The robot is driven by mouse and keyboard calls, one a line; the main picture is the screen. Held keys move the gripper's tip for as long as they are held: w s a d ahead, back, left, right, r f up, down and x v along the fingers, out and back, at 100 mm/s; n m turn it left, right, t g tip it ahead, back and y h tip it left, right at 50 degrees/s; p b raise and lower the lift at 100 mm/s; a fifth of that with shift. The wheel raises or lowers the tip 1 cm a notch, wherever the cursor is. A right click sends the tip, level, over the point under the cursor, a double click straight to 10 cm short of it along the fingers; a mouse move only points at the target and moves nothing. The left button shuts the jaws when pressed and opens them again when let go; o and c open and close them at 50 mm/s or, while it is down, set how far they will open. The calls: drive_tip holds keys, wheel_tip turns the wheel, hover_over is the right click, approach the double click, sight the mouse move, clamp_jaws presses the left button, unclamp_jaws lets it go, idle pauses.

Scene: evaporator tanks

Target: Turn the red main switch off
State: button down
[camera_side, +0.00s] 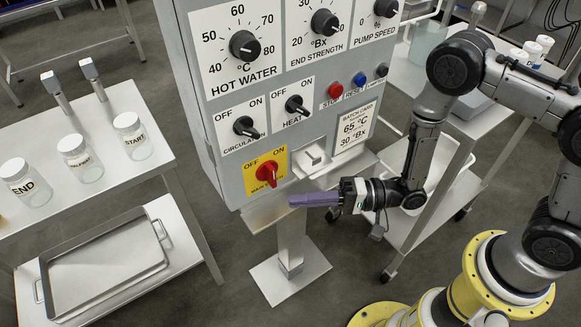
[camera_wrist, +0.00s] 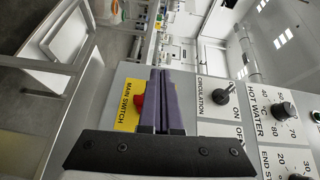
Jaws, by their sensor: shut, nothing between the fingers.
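The red main switch (camera_side: 267,173) is a rotary knob on a yellow plate (camera_side: 251,179) low on the grey control panel, with OFF marked at its upper left and ON at its upper right. I cannot tell for certain which mark it points to. My gripper (camera_side: 292,200) is shut and empty, its purple fingers pointing left, just below and to the right of the switch in the side view. In the wrist view the closed fingers (camera_wrist: 160,72) partly cover the red switch (camera_wrist: 138,104), which shows at their left edge. I cannot tell whether they touch it.
Black circulation (camera_side: 245,127) and heat (camera_side: 297,105) knobs sit above the switch. A small pale block (camera_side: 312,158) protrudes right of it, and a ledge (camera_side: 262,214) runs below. A table with labelled jars (camera_side: 80,158) stands left, and a cart (camera_side: 447,165) right.

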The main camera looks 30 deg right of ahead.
sight(270, 175)
drive_tip(key=d+r+m+t+h, duration=0.2)
drive_tip(key=d+m+t+h, duration=0.1)
drive_tip(key=d, duration=0.6)
drive_tip(key=x, duration=1)
drive_tip(key=shift+w+r, duration=0.1)
drive_tip(key=shift+w, duration=0.05)
